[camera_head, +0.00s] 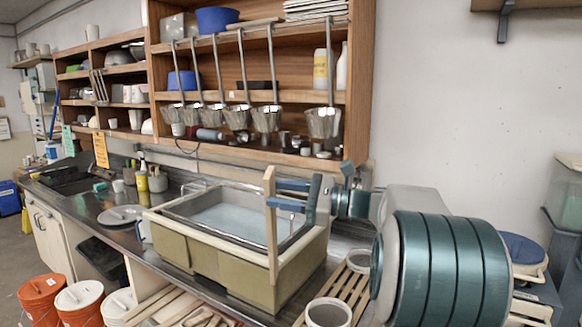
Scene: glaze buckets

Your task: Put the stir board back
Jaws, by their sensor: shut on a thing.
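The stir board (271,240), a long narrow pale wooden plank, stands upright in my gripper (277,194). Its two blue-grey fingers come from the right and are shut on the upper part of the board. The board hangs in front of the right end of a large greenish-tan basin (205,257) with pale liquid inside. Its lower end overlaps the basin's front wall in the picture; whether they touch I cannot tell. At lower left stand an orange bucket (40,308), a second orange bucket with a pale lid (80,317) and a white bucket (117,303).
Several wooden pieces (165,308) lie low in front of the counter. A slatted wooden rack (345,290) holds pale containers at right. Steel ladles (266,116) hang from the wooden shelf (290,97) above the basin. The counter (105,215) continues left with plates.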

